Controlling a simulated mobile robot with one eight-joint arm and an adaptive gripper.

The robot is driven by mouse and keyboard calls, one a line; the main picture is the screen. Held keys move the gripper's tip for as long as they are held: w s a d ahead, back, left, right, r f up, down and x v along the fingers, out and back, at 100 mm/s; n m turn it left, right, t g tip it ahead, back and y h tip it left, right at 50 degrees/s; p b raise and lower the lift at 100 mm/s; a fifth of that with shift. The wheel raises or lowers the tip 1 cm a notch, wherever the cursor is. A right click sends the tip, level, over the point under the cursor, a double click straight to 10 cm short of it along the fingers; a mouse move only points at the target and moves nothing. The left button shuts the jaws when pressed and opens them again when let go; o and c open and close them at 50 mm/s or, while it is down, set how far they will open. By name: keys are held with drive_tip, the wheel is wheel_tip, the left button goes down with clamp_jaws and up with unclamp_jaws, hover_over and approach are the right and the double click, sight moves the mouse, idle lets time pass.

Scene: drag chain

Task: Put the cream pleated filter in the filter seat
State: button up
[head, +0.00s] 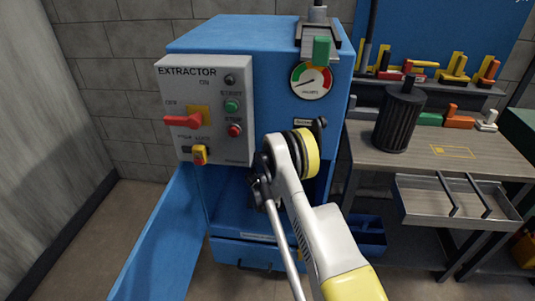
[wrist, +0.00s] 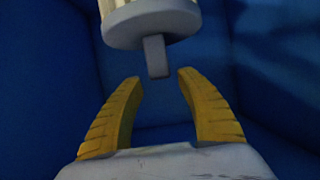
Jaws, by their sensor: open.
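The cream pleated filter (wrist: 118,7) shows at the top edge of the wrist view, with a round grey end cap (wrist: 150,27) and a short grey tab (wrist: 156,56) pointing toward my gripper. My gripper (wrist: 160,80) is open, its two yellow fingers spread. The tab's end lies between the fingertips in the picture, with a visible gap on each side. Dark blue walls surround the filter. Most of the filter is out of frame, and I cannot make out the filter seat. In the head view my arm reaches into the open blue extractor cabinet (head: 275,110) and hides the gripper and filter.
The cabinet door (head: 160,245) hangs open at the left. A control box (head: 205,110) is on the cabinet front. A black pleated filter (head: 399,120) stands on the workbench (head: 445,165) at right. An open drawer (head: 465,205) juts out below it.

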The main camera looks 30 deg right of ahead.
drive_tip(key=p+v, duration=0.2)
drive_tip(key=v, duration=0.7)
drive_tip(key=shift+p, duration=0.35)
